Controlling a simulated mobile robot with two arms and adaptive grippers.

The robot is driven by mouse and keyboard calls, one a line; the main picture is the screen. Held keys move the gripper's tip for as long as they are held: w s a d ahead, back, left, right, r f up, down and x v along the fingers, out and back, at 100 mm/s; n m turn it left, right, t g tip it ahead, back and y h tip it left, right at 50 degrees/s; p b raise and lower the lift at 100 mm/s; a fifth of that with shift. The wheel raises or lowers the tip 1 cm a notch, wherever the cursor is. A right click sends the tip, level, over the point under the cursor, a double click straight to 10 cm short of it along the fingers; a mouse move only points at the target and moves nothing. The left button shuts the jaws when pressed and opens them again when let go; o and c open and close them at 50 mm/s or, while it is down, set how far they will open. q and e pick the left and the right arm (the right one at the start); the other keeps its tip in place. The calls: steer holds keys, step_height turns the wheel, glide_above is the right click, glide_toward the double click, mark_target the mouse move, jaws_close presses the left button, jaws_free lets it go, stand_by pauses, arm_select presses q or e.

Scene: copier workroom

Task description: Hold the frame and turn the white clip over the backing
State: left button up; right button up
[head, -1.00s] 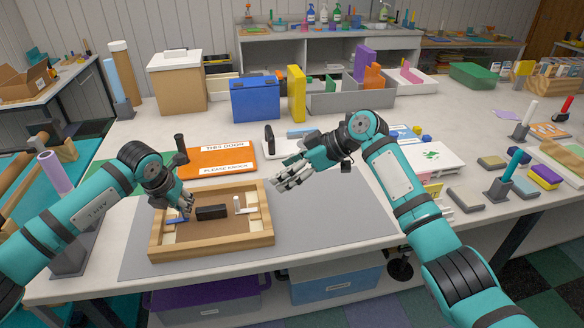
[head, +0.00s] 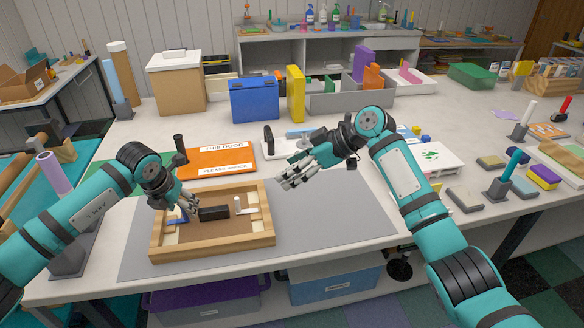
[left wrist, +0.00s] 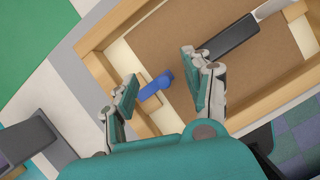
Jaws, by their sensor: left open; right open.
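The wooden frame (head: 262,238) lies face down on the grey mat, with a brown backing (head: 205,235) inside. The white clip (head: 238,204) is at the frame's right side; part of it shows at the top of the left wrist view (left wrist: 272,8). A blue clip (head: 177,214) is at the left side. In the left wrist view the blue clip (left wrist: 156,85) lies between the open fingers of my left gripper (left wrist: 160,72), apart from both. My right gripper (head: 292,178) is open and empty, above the mat right of the frame.
An orange sign (head: 215,162) lies behind the frame. The grey mat (head: 325,225) is clear to the right. A blue box (head: 255,98) and yellow block (head: 296,93) stand farther back.

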stand_by(0.4)
arm_select(q)
steer(key=o, duration=0.6)
steer(key=shift+c, duration=0.2)
steer(key=v, duration=1.2)
